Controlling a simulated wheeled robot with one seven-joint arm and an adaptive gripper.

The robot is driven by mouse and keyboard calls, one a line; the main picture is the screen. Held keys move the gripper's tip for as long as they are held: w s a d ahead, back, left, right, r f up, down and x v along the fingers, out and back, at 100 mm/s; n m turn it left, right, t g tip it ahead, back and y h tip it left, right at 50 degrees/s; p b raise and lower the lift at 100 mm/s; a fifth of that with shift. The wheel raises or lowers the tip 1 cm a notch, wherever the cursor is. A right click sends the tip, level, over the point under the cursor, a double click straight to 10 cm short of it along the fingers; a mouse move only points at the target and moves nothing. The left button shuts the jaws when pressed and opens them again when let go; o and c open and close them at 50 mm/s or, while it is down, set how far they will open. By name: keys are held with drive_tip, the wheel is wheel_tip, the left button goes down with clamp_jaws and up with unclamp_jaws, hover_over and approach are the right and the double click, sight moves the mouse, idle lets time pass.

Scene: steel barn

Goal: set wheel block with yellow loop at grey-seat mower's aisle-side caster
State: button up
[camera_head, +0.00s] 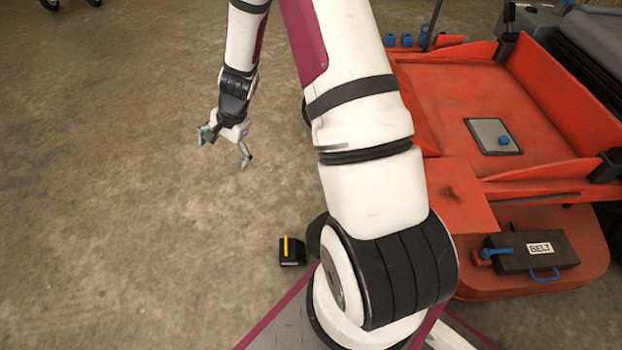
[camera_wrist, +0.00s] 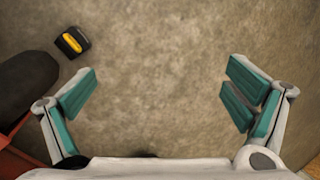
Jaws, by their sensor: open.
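The black wheel block with its yellow loop (camera_head: 291,251) sits on the concrete floor beside a dark round wheel (camera_head: 314,236) at the red mower's edge. In the wrist view the block (camera_wrist: 72,42) lies at upper left, with a small strip of floor between it and the dark wheel (camera_wrist: 27,82). My gripper (camera_head: 224,150) is open and empty above bare floor, apart from the block. In the wrist view its teal finger pads (camera_wrist: 160,95) stand wide apart with only floor between them. My arm hides part of the mower and wheel. I cannot make out the mower's seat clearly.
The red mower deck (camera_head: 440,110) fills the right side. A dark box labelled BELT (camera_head: 528,254) with blue handles rests on its lower part. A grey plate with a blue knob (camera_head: 490,136) lies on the deck. The floor at left (camera_head: 110,200) is clear.

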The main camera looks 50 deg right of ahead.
drive_tip(key=s+a+r+n+g, duration=0.1)
drive_tip(key=s+a+r+n, duration=0.2)
drive_tip(key=s+r, duration=0.35)
drive_tip(key=s+a+r+n, duration=0.3)
drive_tip(key=a+r, duration=0.1)
drive_tip(key=r, duration=0.5)
drive_tip(key=s+a+r+n+g, duration=0.1)
drive_tip(key=s+a+r+n, duration=0.2)
drive_tip(key=s+r, duration=0.35)
drive_tip(key=s+r+n+h, duration=0.1)
drive_tip(key=s+r+n, duration=0.2)
drive_tip(key=s, duration=0.8)
drive_tip(key=s+d+r+n+g+h, duration=0.1)
drive_tip(key=s+r+n, duration=0.2)
drive_tip(key=s, duration=0.9)
wheel_tip(320, 180, up, 2)
drive_tip(key=shift+s+r, duration=0.1)
drive_tip(key=shift+s, duration=0.1)
wheel_tip(320, 180, up, 31)
drive_tip(key=t+p, duration=0.4)
drive_tip(key=p, duration=2.5)
drive_tip(key=shift+d, duration=0.25)
